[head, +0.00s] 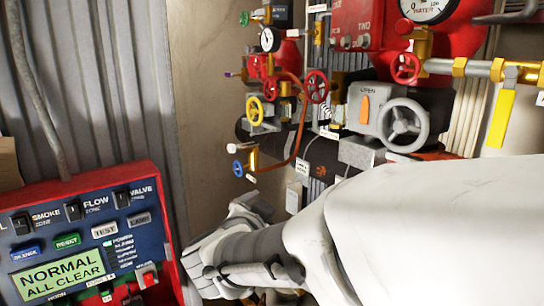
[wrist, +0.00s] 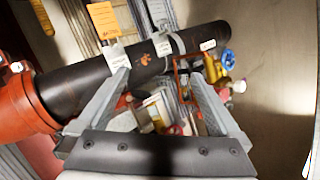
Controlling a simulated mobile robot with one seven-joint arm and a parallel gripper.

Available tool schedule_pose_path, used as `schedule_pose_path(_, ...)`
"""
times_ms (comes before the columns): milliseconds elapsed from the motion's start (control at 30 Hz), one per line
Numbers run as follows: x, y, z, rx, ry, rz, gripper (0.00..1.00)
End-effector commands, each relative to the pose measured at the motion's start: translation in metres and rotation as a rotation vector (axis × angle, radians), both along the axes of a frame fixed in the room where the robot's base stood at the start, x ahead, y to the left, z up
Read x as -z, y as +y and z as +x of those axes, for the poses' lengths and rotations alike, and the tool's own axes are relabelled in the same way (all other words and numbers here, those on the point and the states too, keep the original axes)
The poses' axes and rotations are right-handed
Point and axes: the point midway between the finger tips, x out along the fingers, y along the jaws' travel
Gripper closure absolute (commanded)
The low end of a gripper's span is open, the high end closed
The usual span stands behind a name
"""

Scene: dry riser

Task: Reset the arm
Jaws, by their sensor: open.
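My gripper (wrist: 162,78) is open and empty in the wrist view, its two grey fingers spread apart. A black pipe (wrist: 85,85) with clamps and labels crosses behind the fingertips; the distance to it is unclear. Small red and yellow fittings and a blue handwheel (wrist: 226,59) show beyond and to the right of the fingers. In the head view my white arm (head: 430,225) reaches across from the lower right, bent at lower centre. My fingers cannot be made out there.
A red-framed control panel (head: 85,235), its screen reading NORMAL ALL CLEAR, stands at lower left near my arm. Handwheels, including a grey one (head: 403,124) and a yellow one (head: 255,109), and a gauge (head: 270,40) crowd the wall. Bare wall (head: 205,120) lies between.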

Motion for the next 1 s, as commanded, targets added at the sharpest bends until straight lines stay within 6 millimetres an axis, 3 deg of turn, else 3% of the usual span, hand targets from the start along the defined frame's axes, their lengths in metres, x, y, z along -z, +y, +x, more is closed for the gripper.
schedule_pose_path(200,-0.036,0.011,0.004,-0.294,-0.035,0.038,0.0)
schedule_pose_path(333,-0.042,0.013,-0.011,-0.447,0.009,0.018,0.0)
schedule_pose_path(467,-0.036,0.006,-0.034,-0.569,0.098,-0.024,0.0)
schedule_pose_path(667,-0.006,-0.026,-0.086,-0.671,0.315,-0.111,0.0)
schedule_pose_path(1000,0.05,-0.118,-0.189,-0.603,0.75,-0.22,0.0)
